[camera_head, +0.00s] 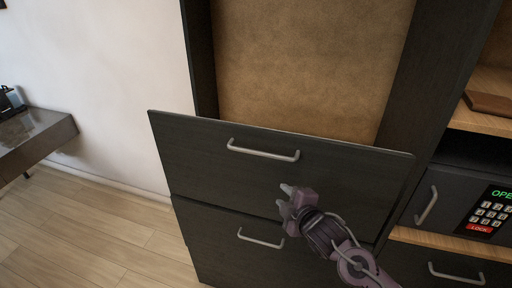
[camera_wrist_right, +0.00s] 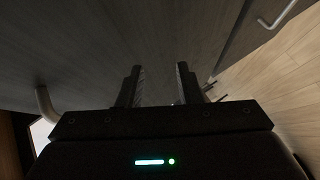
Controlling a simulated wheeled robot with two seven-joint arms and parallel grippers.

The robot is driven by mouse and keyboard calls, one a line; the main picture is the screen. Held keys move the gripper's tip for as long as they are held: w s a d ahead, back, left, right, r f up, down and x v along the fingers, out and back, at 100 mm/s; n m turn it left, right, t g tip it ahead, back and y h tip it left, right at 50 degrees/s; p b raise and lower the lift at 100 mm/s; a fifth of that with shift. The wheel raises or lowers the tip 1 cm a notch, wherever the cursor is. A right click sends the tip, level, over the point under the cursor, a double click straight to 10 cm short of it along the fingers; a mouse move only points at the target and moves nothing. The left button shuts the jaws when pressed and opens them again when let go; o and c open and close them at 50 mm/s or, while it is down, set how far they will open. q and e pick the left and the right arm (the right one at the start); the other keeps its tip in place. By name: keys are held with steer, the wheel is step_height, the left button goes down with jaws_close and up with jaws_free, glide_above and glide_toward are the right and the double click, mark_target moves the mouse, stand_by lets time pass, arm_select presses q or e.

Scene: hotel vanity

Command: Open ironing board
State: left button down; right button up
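No ironing board can be made out as such. A dark upper drawer front (camera_head: 200,150) with a curved metal handle (camera_head: 263,151) stands out from the cabinet. Its top edge sits forward of the tan back panel. A lower dark drawer front (camera_head: 205,225) with its own handle (camera_head: 260,239) is beneath it. My right gripper (camera_head: 284,197) is in front of the drawer fronts, below and right of the upper handle and apart from it. In the right wrist view, its two fingers (camera_wrist_right: 158,78) are spread with nothing between them. My left gripper is not in view.
A tan panel (camera_head: 310,60) lies behind the upper drawer front. A safe (camera_head: 450,195) with a lit keypad is at right, above another drawer handle (camera_head: 456,273). A desk (camera_head: 35,138) stands at far left. Wooden floor (camera_head: 95,235) is clear at left.

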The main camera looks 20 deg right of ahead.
mark_target(260, 154)
steer(key=s+a+r+n+t+y+p, duration=0.1)
steer(key=a+r+n+t+y, duration=0.2)
steer(key=r, duration=0.9)
steer(key=shift+n+g+h, duration=0.4)
steer(key=shift+g+h, duration=0.1)
steer(key=p+x, duration=0.1)
steer(key=x, duration=0.2)
steer(key=p+x, duration=0.1)
steer(key=x, duration=0.2)
steer(key=shift+w+a+r+p, duration=0.2)
steer(key=shift+w+a+p, duration=0.1)
steer(key=shift+p, duration=0.05)
steer(key=shift+w+a+f, duration=0.15)
steer(key=shift+w+f, duration=0.1)
steer(key=shift+w, duration=0.45)
steer(key=shift+c, duration=0.2)
jaws_close()
